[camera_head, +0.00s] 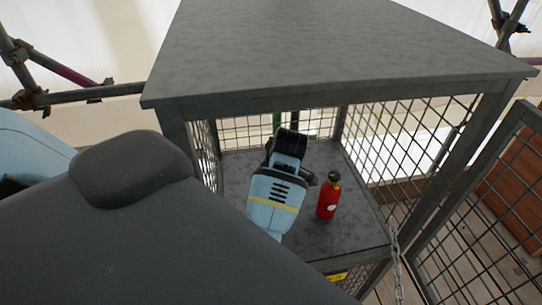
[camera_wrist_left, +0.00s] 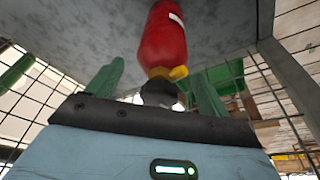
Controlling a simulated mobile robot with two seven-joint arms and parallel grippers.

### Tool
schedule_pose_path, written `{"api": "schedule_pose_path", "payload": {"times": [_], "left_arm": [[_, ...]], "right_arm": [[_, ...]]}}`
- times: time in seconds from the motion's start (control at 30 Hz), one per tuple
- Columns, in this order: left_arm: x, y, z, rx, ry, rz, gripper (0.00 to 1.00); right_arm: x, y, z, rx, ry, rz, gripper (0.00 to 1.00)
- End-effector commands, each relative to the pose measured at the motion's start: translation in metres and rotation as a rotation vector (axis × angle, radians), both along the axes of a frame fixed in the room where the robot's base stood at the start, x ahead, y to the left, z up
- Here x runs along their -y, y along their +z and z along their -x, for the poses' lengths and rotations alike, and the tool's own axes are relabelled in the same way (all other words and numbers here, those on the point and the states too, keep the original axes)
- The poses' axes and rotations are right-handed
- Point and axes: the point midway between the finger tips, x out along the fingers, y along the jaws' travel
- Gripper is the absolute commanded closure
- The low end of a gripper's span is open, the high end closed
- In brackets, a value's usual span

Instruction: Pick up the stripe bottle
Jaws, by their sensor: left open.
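The stripe bottle (camera_head: 329,196) is red with a dark cap and a white mark, and stands upright on the grey shelf inside the mesh cage. In the left wrist view it appears inverted (camera_wrist_left: 163,42), with its yellow collar and dark cap towards my gripper. My left gripper (camera_wrist_left: 157,85) has two green fingers spread apart. The bottle's dark cap shows between them; I cannot tell whether it touches. In the head view my light-blue left wrist is just left of the bottle and the fingertips are hidden. My right gripper is not in view.
The grey shelf (camera_head: 310,238) is mostly bare around the bottle. A thick grey top panel (camera_head: 320,45) covers the cage. Mesh walls stand behind and at the sides. An open mesh door (camera_head: 470,215) and a hanging chain (camera_head: 395,255) are at the right.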

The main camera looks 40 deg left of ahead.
Motion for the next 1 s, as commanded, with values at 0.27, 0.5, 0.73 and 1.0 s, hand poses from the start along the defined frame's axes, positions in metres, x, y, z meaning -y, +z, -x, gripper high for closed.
{"api": "schedule_pose_path", "payload": {"times": [0.27,0.5,0.73,1.0], "left_arm": [[-0.0002,0.0001,-0.0001,0.000,0.000,0.000,0.50],[-0.0003,0.0003,-0.0002,0.000,0.000,0.000,0.82],[-0.0006,0.0012,-0.0005,0.002,0.000,-0.001,1.00],[-0.0019,0.0038,-0.0022,0.004,0.000,-0.002,1.00]], "right_arm": [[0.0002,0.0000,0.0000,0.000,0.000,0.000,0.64],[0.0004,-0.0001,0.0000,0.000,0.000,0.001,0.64],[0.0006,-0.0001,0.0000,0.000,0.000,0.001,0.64],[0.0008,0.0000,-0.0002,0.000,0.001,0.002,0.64]]}}
